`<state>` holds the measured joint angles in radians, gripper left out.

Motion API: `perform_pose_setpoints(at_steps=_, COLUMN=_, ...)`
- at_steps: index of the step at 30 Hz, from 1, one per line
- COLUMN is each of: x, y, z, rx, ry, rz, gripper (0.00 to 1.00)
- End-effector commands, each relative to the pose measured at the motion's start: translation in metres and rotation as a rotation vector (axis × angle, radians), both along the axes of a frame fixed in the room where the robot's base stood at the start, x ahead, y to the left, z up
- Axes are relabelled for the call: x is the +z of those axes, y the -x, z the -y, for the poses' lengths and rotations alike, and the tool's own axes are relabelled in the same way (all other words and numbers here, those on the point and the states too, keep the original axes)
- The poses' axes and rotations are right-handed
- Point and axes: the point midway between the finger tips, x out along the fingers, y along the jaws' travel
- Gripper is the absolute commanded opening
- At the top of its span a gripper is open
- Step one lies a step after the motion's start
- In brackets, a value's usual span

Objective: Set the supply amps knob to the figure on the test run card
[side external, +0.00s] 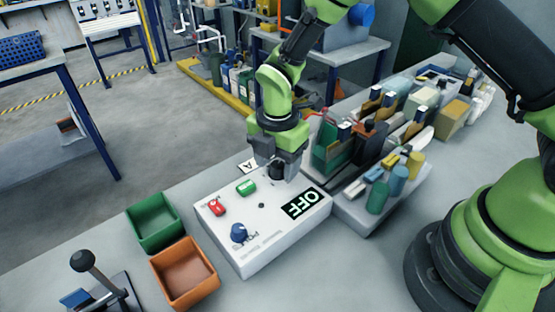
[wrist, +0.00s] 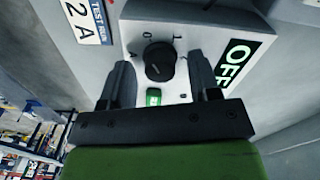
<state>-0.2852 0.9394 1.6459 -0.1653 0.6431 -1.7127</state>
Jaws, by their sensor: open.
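The black amps knob (wrist: 159,62) sits on the face of the white supply box (side external: 275,240). My gripper (wrist: 161,66) is open, with one finger on each side of the knob and gaps showing between fingers and knob. In the side view my gripper (side external: 277,174) points down over the far part of the box and mostly hides the knob. The test run card (wrist: 86,20) reads 2 A in the wrist view. The display (wrist: 236,66) reads OFF. Small scale figures surround the knob; its exact pointer direction is hard to make out.
The box also carries a green switch (side external: 246,187), a red switch (side external: 217,207) and a blue knob (side external: 239,233). Green (side external: 154,222) and orange (side external: 185,273) bins stand to the left. A crowded rack of bottles (side external: 375,165) stands close on the right.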

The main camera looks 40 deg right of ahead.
Motion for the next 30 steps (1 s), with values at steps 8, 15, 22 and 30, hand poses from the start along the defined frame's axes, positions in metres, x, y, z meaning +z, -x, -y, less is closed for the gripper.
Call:
perform_pose_setpoints(at_steps=8, x=0.0004, y=-0.0002, z=-0.0001, rx=0.000, ry=0.000, rz=0.001, gripper=0.33)
perform_pose_setpoints(at_steps=15, x=0.0006, y=-0.0003, z=-0.0001, rx=-0.001, ry=0.000, rz=0.001, gripper=0.07)
perform_pose_setpoints(at_steps=22, x=0.0007, y=-0.0004, z=-0.0001, rx=-0.042, ry=0.000, rz=0.001, gripper=0.07)
perform_pose_setpoints(at_steps=30, x=0.0006, y=-0.0004, z=0.0000, rx=-0.208, ry=0.000, rz=0.000, gripper=0.07)
